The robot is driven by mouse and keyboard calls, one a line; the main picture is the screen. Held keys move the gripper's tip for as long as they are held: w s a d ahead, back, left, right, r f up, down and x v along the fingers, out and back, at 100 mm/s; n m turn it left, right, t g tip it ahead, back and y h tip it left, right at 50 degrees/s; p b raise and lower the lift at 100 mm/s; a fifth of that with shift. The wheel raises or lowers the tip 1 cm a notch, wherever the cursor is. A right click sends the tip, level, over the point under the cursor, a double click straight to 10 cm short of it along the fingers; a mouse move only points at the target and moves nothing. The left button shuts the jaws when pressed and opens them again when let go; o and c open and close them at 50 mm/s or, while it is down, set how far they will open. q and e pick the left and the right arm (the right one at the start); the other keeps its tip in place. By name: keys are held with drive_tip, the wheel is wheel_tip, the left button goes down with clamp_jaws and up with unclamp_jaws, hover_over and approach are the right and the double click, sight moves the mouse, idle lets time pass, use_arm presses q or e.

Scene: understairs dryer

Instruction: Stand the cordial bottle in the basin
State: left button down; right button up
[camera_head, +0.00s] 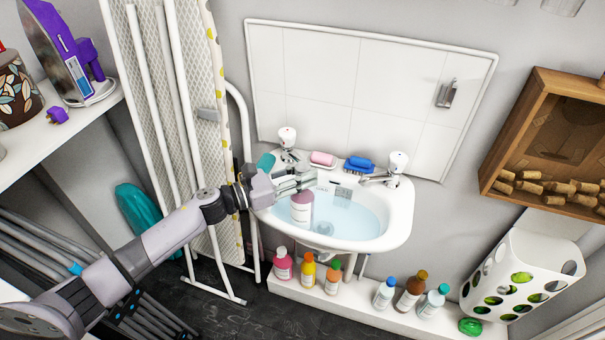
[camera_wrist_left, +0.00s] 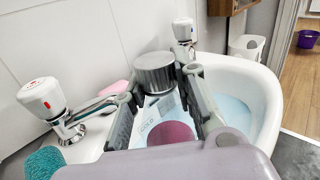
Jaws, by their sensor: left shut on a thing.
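The cordial bottle (camera_head: 302,208), dark pink with a white label, is between the fingers of my left gripper (camera_head: 296,183). It looks roughly upright, over the left part of the white basin (camera_head: 399,220), which holds pale blue water (camera_head: 355,218). Whether its base touches the basin floor I cannot tell. My left gripper is shut on it near its top; the fingers hide its upper end in the head view. The left wrist view shows a grey cap (camera_wrist_left: 155,72) and pink body (camera_wrist_left: 171,132) between the fingers. My right gripper is not in view.
Two taps (camera_head: 287,137) (camera_head: 398,162), a pink soap (camera_head: 322,158) and a blue brush (camera_head: 359,164) are along the basin's back edge. Several bottles (camera_head: 283,265) stand on the low ledge below. The ironing board (camera_head: 170,100) leans to the left. Open water lies right of the bottle.

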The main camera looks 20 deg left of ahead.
use_arm(q)
drive_tip(key=c, duration=1.2)
unclamp_jaws()
drive_tip(key=shift+c, duration=0.2)
drive_tip(key=shift+f, duration=0.15)
drive_tip(key=v, duration=1.2)
